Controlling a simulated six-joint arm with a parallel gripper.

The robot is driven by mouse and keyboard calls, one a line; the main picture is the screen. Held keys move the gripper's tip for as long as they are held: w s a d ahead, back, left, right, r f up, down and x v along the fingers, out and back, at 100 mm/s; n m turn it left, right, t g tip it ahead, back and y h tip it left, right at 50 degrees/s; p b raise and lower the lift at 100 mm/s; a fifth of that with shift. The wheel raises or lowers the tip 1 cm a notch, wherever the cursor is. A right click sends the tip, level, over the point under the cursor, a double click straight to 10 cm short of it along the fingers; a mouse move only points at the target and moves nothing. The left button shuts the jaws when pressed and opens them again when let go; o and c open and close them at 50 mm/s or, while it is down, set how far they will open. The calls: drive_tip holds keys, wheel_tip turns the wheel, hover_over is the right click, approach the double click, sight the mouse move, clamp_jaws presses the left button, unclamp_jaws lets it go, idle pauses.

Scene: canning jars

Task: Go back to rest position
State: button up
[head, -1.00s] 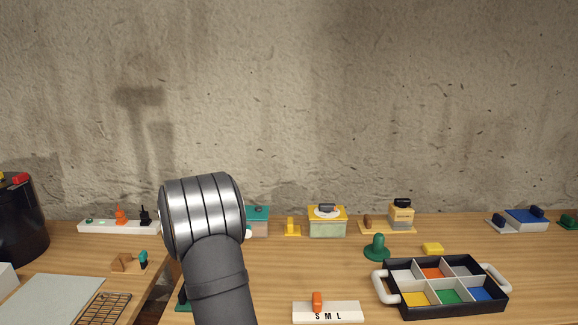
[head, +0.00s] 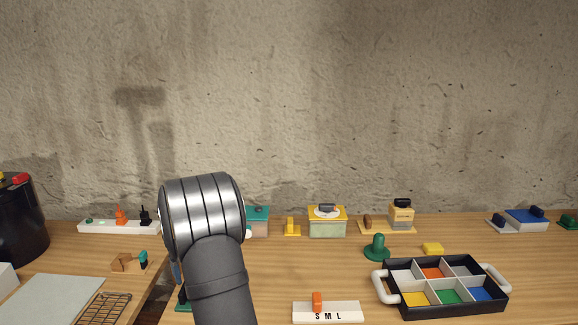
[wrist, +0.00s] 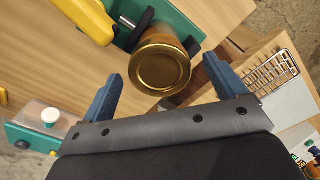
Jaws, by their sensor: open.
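In the wrist view my gripper (wrist: 160,92) is open, with its two blue fingers apart. A jar with a round gold lid (wrist: 160,68) lies ahead of the fingertips, near the gap between them. It stands at a green holder (wrist: 188,32), and nothing is visibly gripped. Whether a finger touches the jar I cannot tell. In the head view my grey arm rises at the left of the middle and hides the gripper and most of the jar's surroundings.
A black tray with coloured compartments (head: 383,283) sits at the right. Boxes line the wall. A gap separates the two tabletops.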

drive_tip(key=shift+m, duration=0.5)
drive_tip(key=s+d+r+t+y, duration=0.1)
drive_tip(key=s+d+r, duration=0.1)
drive_tip(key=r, duration=0.6)
drive_tip(key=s+d+r+t+y, duration=0.1)
drive_tip(key=s+d+r, duration=0.1)
drive_tip(key=r, duration=0.7)
drive_tip(key=x, duration=1.7)
drive_tip(key=shift+w+a+f, duration=0.25)
drive_tip(key=shift+w+a, duration=0.1)
drive_tip(key=shift+c, duration=0.3)
drive_tip(key=c, duration=1.1)
drive_tip(key=shift+n+g+y, duration=0.4)
drive_tip(key=shift+n, duration=1.7)
drive_tip(key=shift+c, duration=0.2)
drive_tip(key=shift+w+d, duration=0.1)
